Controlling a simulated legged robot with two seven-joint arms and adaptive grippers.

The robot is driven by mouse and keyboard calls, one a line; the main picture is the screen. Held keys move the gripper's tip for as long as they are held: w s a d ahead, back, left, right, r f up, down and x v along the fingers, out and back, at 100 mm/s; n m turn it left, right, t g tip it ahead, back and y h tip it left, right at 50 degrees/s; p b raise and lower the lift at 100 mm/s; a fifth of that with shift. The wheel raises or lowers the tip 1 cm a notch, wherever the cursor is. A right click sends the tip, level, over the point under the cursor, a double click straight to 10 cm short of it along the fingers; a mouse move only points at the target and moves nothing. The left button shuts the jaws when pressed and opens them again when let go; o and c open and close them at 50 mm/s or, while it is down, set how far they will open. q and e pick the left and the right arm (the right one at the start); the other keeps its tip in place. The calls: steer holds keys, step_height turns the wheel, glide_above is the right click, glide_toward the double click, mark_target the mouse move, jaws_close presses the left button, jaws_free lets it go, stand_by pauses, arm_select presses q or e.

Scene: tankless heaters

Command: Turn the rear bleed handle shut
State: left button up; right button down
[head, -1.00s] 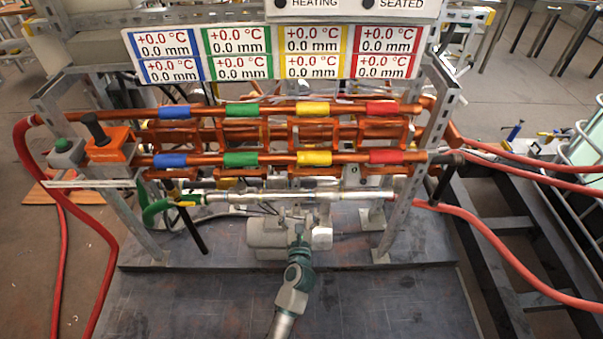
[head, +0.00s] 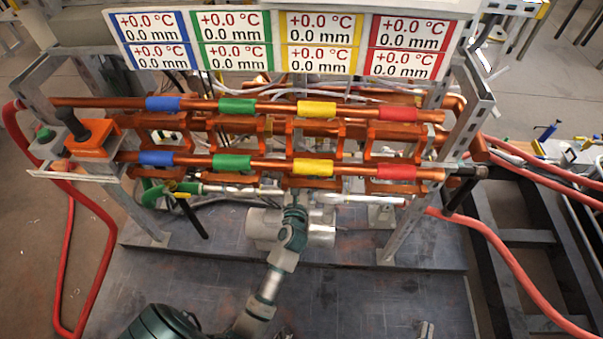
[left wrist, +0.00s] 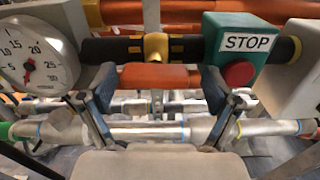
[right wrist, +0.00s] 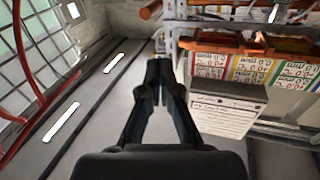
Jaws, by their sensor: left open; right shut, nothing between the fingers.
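A black lever (head: 190,217) hangs below a green elbow at the rig's lower left. Another black lever (head: 459,192) is at the right pipe end, and a black knob (head: 72,123) stands on an orange block at the left. I cannot tell which is the rear bleed handle. My left arm reaches under the copper pipes, its gripper hidden in the head view. In the left wrist view my left gripper (left wrist: 160,105) is open, facing pipes and a yellow fitting (left wrist: 156,47). My right gripper (head: 426,330) is at the bottom edge; its shut, empty fingers show in the right wrist view (right wrist: 159,72).
Copper pipes with coloured bands (head: 315,108) cross the rig below a display panel (head: 330,45). A gauge (left wrist: 38,57) and a green STOP box (left wrist: 243,48) flank the left gripper's view. Red hoses (head: 480,240) run along both sides. The front base plate (head: 370,290) is mostly clear.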

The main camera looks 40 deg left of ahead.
arm_select(q)
steer(key=shift+a, duration=0.3)
steer(key=shift+c, duration=0.9)
steer(key=shift+a+f, duration=0.1)
steer(key=c, duration=1)
steer(key=shift+d, duration=0.2)
arm_select(e)
steer(key=shift+a, duration=0.25)
